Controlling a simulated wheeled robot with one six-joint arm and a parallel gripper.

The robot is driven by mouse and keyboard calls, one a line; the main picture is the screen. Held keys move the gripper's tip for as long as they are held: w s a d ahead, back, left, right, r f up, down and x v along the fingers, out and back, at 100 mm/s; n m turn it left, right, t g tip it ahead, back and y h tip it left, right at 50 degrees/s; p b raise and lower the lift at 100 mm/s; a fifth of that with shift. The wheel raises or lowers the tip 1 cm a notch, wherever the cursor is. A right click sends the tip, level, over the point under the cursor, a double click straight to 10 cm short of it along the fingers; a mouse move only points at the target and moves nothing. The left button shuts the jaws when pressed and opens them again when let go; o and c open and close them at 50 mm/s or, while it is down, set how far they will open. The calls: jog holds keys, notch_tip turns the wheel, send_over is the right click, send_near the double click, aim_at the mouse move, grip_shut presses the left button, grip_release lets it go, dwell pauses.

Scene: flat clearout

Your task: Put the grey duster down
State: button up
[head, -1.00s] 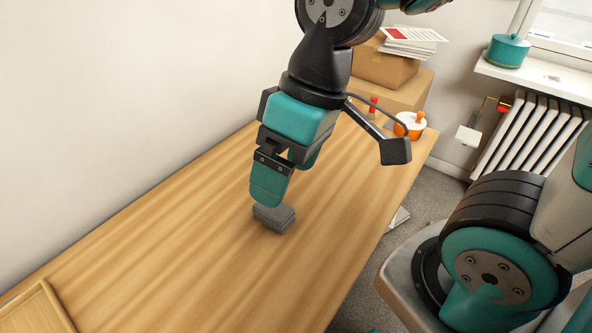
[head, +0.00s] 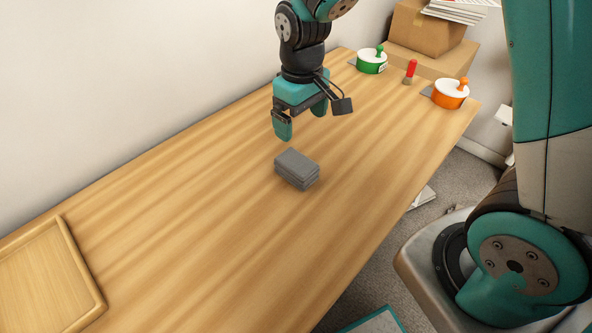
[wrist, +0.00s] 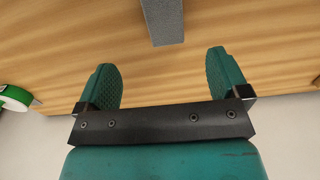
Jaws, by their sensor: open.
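The grey duster (head: 297,168) is a small layered grey block lying on the wooden table (head: 210,200), near its middle. In the wrist view its end (wrist: 165,18) shows at the top edge, beyond the fingertips. My gripper (head: 301,124) is open and empty, above the table and behind the duster, apart from it. In the wrist view the two teal fingers (wrist: 163,68) stand wide apart with nothing between them.
A wooden tray (head: 84,262) lies at the table's left end. At the far end are a green-and-white pot (head: 371,65), a red-handled brush (head: 410,72), an orange pot (head: 450,96) and cardboard boxes (head: 425,32). The table around the duster is clear.

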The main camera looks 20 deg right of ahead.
notch_tip(320, 180, down, 9)
jog(key=shift+a+f, duration=0.1)
jog(key=shift+w+a+f+b, duration=0.1)
jog(key=shift+a+f+b, duration=0.05)
jog(key=shift+f, duration=1.2)
jog(key=shift+w+a+f+b, duration=0.1)
jog(key=shift+a+f+b, duration=0.05)
jog(key=shift+f, duration=1.15)
jog(key=c, duration=1.1)
jog(key=shift+r, duration=0.1)
notch_tip(320, 180, up, 20)
jog(key=p, duration=0.2)
jog(key=m+p, duration=0.2)
jog(key=p, duration=0.1)
send_near(297, 162)
jog(key=d, duration=0.4)
jog(key=d+f, duration=0.1)
jog(key=f, duration=0.1)
jog(key=s+d+f+m+p, duration=0.1)
jog(key=d+f, duration=0.1)
jog(key=f, duration=0.1)
jog(key=s+d+f+m+p, duration=0.1)
jog(key=d+f, duration=0.1)
jog(key=f, duration=0.1)
jog(key=shift+d+f, duration=0.1)
jog(key=shift+f, duration=0.15)
